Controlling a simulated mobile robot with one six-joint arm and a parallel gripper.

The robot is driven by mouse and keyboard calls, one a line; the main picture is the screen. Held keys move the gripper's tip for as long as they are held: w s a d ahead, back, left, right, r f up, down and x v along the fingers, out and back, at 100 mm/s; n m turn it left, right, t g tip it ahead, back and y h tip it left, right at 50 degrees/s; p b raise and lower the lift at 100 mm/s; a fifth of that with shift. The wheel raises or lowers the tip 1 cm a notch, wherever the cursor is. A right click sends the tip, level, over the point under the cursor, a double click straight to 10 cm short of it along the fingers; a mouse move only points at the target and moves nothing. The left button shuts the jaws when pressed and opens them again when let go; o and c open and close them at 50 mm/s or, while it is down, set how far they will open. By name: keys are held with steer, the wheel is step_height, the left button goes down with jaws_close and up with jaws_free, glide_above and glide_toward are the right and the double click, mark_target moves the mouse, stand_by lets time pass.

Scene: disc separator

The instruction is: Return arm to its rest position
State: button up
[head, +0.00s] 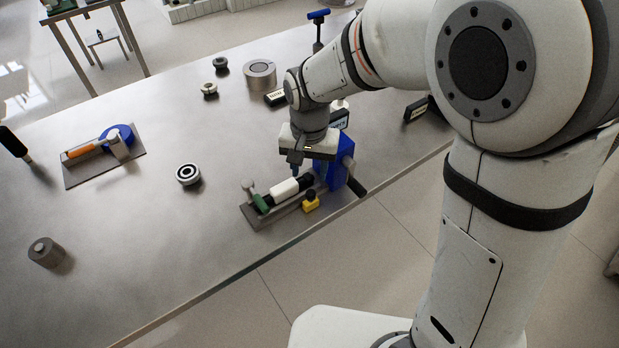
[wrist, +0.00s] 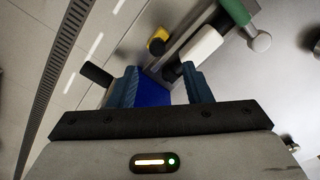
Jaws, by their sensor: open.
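My gripper (head: 308,160) is above the near edge of the metal table, over a small fixture with a blue block (head: 338,165) and a white cylinder (head: 284,190). In the wrist view my gripper (wrist: 163,86) has its two blue fingers apart. The blue block (wrist: 153,92) shows behind the gap between them, and the white cylinder (wrist: 201,45) lies just beyond the right finger. I cannot tell whether the fingers touch the fixture. My arm reaches in from the right of the head view.
The fixture also has a green part (head: 262,204) and a yellow block (head: 311,202). A dark handle (head: 355,184) sticks out at the table edge. A round black-and-white part (head: 188,174), a grey weight (head: 45,252) and an orange-handled device (head: 82,150) stand to the left.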

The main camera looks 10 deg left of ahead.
steer(key=shift+r, duration=0.35)
steer(key=shift+d+r, duration=0.2)
steer(key=shift+d, duration=0.2)
steer(key=s+d+r+t, duration=0.1)
steer(key=s+d+r, duration=0.2)
steer(key=d, duration=0.4)
steer(key=s+d+r+t, duration=0.1)
steer(key=s+d+r, duration=0.2)
steer(key=d, duration=0.5)
steer(key=s+d+r+t, duration=0.1)
steer(key=s+d+r, duration=0.2)
steer(key=s+d, duration=0.2)
steer(key=d, duration=0.3)
steer(key=shift+d, duration=0.2)
steer(key=shift+w, duration=0.1)
steer(key=shift+c, duration=0.2)
